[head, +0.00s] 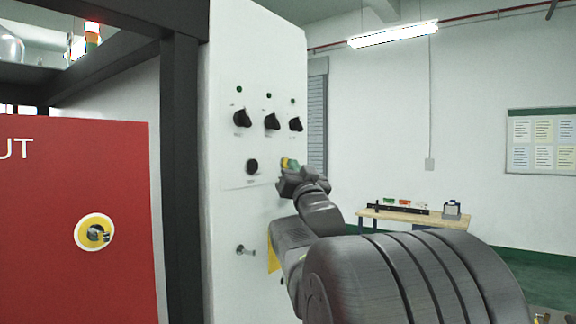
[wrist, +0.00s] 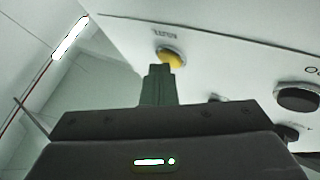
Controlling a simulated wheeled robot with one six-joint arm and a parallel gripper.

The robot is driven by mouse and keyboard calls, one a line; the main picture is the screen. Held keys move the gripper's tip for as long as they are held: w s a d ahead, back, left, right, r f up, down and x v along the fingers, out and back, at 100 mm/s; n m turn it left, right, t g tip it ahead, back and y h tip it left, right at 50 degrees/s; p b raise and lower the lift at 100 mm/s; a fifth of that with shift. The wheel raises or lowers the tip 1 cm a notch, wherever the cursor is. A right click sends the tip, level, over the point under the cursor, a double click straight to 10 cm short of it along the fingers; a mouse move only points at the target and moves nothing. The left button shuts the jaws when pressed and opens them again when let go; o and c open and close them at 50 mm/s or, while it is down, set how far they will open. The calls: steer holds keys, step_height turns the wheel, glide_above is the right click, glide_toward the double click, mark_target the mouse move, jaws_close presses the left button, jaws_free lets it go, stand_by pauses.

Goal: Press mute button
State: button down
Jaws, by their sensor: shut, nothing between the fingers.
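The mute button is a yellow round button (wrist: 172,56) on the white panel in the wrist view, with a small upside-down label beside it that is hard to read. In the head view a bit of the yellow button (head: 285,161) shows at the panel's right, partly hidden by my gripper. My gripper (head: 292,166) is shut and empty, its fingertips at the button. In the wrist view the shut green fingers (wrist: 159,68) point at the button and their tips overlap its lower edge. I cannot tell whether they touch it.
The white panel (head: 220,200) also carries black knobs (head: 243,118), a black round button (head: 252,167) and a lower handle (head: 245,250). A red board (head: 75,230) and dark post (head: 180,180) stand left. A workbench (head: 390,216) stands behind at the right.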

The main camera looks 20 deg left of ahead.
steer(key=shift+s+d, duration=0.25)
steer(key=shift+d, duration=0.45)
steer(key=shift+d+b, duration=0.1)
steer(key=shift+b, duration=0.2)
steer(key=d, duration=0.1)
steer(key=s+d, duration=0.1)
steer(key=d, duration=0.2)
steer(key=shift+s+d, duration=0.25)
steer(key=shift+s, duration=0.15)
steer(key=d+p, duration=0.1)
steer(key=d, duration=0.1)
steer(key=s+d+p, duration=0.1)
steer(key=p, duration=0.1)
steer(key=shift+s+d, duration=0.15)
steer(key=shift+d, duration=0.2)
stand_by(0.6)
